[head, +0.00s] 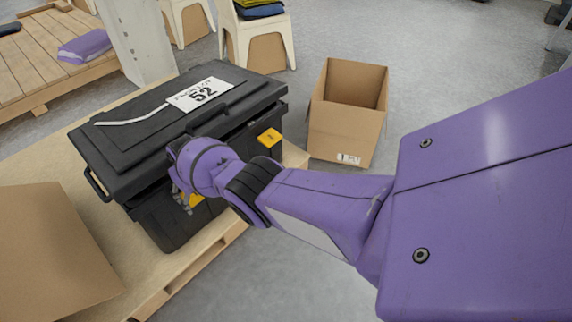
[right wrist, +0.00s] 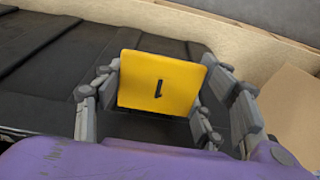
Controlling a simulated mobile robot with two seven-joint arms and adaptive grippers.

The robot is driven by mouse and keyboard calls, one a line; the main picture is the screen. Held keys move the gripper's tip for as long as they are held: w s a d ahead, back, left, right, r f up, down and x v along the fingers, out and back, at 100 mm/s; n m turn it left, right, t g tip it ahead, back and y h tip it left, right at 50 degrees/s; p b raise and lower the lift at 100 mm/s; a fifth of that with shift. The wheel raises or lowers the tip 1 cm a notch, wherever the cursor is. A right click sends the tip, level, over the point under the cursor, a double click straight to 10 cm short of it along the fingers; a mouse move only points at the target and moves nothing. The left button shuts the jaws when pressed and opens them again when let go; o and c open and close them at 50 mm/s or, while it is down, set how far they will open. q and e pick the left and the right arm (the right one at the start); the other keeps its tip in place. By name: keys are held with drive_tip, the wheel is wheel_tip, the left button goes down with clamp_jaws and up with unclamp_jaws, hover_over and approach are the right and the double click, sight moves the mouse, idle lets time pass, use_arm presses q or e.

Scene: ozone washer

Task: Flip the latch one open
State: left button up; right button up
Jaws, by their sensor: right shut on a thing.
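A black storage case (head: 235,85) with a closed-looking lid and a "52" label stands on a pallet. Latch one, a yellow plate marked "1" (right wrist: 160,82), sits between the fingers of my right gripper (right wrist: 158,98) in the right wrist view. In the head view, my right gripper (head: 181,203) is at the case's front side and hides most of this latch (head: 196,200). The gripper is shut on the latch. A second yellow latch (head: 270,138) is on the same side, further right, and sticks outward. My left gripper is out of view.
An open cardboard box (head: 340,135) stands on the floor beyond the case. Another cardboard box (head: 50,250) is on the pallet (head: 190,273) at the left. Chairs (head: 262,38) stand behind. The grey floor in front of the pallet is clear.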

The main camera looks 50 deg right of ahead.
sight(199, 198)
drive_tip(key=o, duration=1.2)
drive_tip(key=shift+c, duration=0.2)
wheel_tip(199, 198, up, 12)
drive_tip(key=s, duration=0.2)
drive_tip(key=shift+s, duration=0.15)
drive_tip(key=shift+f, duration=0.1)
